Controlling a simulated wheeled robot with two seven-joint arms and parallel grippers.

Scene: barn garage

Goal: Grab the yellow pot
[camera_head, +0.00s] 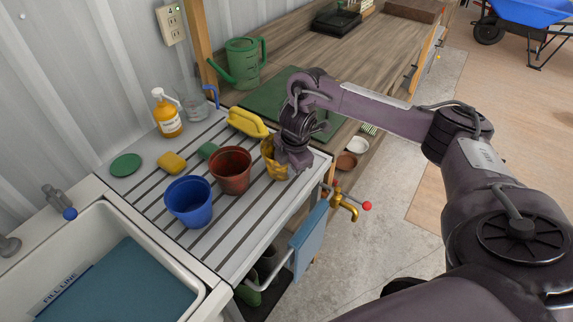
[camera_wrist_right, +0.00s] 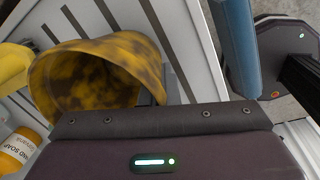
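The yellow pot (camera_head: 269,163), blotched with brown, stands near the right edge of the slatted drainboard (camera_head: 237,218), partly hidden by my right gripper (camera_head: 286,163). In the right wrist view the pot (camera_wrist_right: 98,45) shows its open mouth and mottled inside. My right gripper's dark fingers (camera_wrist_right: 155,92) are at the pot's right wall, one seeming inside the rim and one outside. Most of the fingers are hidden behind the gripper body, so I cannot tell whether they press on the wall. My left gripper is not in view.
A red-brown pot (camera_head: 231,171) and a blue pot (camera_head: 189,203) stand left of the yellow pot. A yellow bottle-like thing (camera_head: 247,123) lies behind it. A soap bottle (camera_head: 167,115), sponge (camera_head: 172,163) and sink (camera_head: 101,212) are further left. A brass tap (camera_head: 343,205) juts out at right.

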